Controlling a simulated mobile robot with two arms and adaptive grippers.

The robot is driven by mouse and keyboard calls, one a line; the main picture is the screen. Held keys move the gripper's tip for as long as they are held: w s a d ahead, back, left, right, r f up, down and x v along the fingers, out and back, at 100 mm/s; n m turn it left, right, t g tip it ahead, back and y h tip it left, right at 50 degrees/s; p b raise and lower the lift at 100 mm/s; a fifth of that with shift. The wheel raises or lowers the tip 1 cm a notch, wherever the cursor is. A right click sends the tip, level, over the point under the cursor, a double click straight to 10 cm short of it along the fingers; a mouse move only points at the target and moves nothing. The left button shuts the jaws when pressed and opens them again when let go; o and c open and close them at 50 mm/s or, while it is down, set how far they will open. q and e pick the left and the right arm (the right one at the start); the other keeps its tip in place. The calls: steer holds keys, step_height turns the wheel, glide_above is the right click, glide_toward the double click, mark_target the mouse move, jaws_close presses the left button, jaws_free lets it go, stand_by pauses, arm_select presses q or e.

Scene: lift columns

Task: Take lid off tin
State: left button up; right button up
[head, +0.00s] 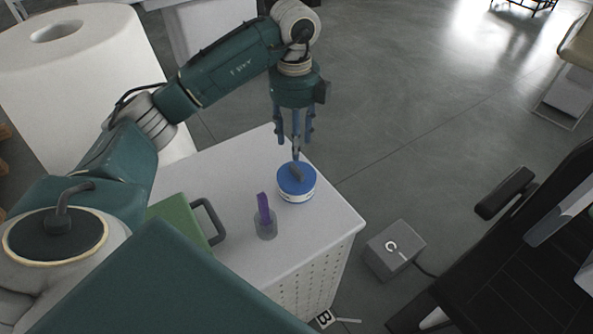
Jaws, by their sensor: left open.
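A small round tin (297,197) with a pale label band stands upright on the white cabinet top near its right edge. Its blue lid (288,184) sits on it and has a dark grey knob (297,174) on top. My left gripper (296,150) points down just above the knob, with its fingers apart. The fingertips look close to the knob; whether they touch it I cannot tell. My right gripper is not in view.
A grey cup (265,228) holding a purple item (263,206) stands left of the tin. A green case (176,214) with a grey handle lies further left. The cabinet top (222,170) is bare behind the cup.

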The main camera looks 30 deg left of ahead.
arm_select(q)
glide_above(295, 170)
step_height(295, 170, down, 4)
steer(key=shift+f+p, duration=0.2)
steer(key=shift+p, duration=0.25)
steer(key=shift+f, duration=0.25)
step_height(295, 170, down, 4)
steer(key=p, duration=0.2)
steer(key=shift+f+p, duration=0.25)
steer(key=shift+p, duration=0.1)
steer(key=shift+f, duration=0.15)
jaws_close()
